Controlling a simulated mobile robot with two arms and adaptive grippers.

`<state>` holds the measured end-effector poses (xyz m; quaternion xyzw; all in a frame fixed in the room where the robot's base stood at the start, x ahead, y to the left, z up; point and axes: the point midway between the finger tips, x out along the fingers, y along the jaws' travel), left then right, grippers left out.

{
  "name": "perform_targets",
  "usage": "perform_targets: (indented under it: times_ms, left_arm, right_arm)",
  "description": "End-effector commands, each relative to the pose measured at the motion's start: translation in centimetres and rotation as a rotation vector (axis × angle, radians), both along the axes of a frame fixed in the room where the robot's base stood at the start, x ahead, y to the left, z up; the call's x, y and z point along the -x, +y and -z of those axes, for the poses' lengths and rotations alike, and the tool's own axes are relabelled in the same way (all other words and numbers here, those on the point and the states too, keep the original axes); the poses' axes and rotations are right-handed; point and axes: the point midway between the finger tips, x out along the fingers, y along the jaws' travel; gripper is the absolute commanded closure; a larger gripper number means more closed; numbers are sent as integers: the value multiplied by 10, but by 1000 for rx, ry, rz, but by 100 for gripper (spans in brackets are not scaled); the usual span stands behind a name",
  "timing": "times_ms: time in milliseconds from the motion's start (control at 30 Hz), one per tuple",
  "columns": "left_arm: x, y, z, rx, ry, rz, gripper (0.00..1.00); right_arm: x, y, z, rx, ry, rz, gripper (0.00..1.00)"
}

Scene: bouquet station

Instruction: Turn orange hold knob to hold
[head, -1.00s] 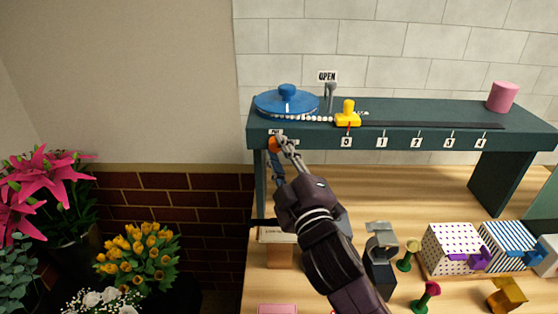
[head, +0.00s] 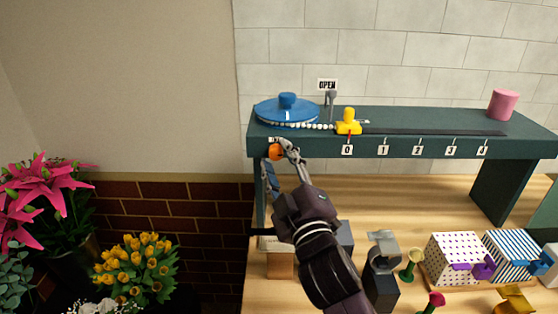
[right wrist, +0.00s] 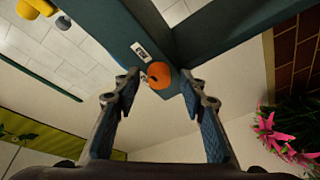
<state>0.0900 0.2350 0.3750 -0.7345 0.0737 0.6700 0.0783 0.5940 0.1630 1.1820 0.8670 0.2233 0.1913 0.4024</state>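The orange hold knob (head: 275,152) is on the front face of the dark green shelf, at its left end, under a small label. In the right wrist view the knob (right wrist: 160,74) sits between and beyond the fingertips, with a small dark mark on its face. My right gripper (head: 277,165) is at the knob; in the right wrist view its two fingers (right wrist: 159,84) are spread wide on either side. I see a gap between the fingers and the knob. The label (right wrist: 140,52) beside the knob is too small to read. My left gripper is not in view.
On the green shelf (head: 420,117) are a blue round lid (head: 287,108), a yellow slider (head: 348,122) at 0, and a pink cylinder (head: 503,104). Patterned boxes (head: 450,258) and a grey dispenser (head: 383,270) stand on the wooden table below. Flowers stand at left.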

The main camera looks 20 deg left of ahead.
Motion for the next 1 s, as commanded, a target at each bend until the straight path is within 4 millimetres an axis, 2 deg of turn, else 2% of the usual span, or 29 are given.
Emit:
perform_targets:
  times_ms: [367,467,800,1000]
  left_arm:
    - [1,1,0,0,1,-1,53]
    - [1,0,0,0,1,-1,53]
    - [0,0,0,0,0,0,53]
    - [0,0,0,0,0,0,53]
  right_arm:
    - [6,-5,1,0,-2,0,61]
    - [18,-12,4,0,-1,1,61]
    - [75,-49,14,-1,0,-1,61]
    - [95,-62,18,1,0,1,61]
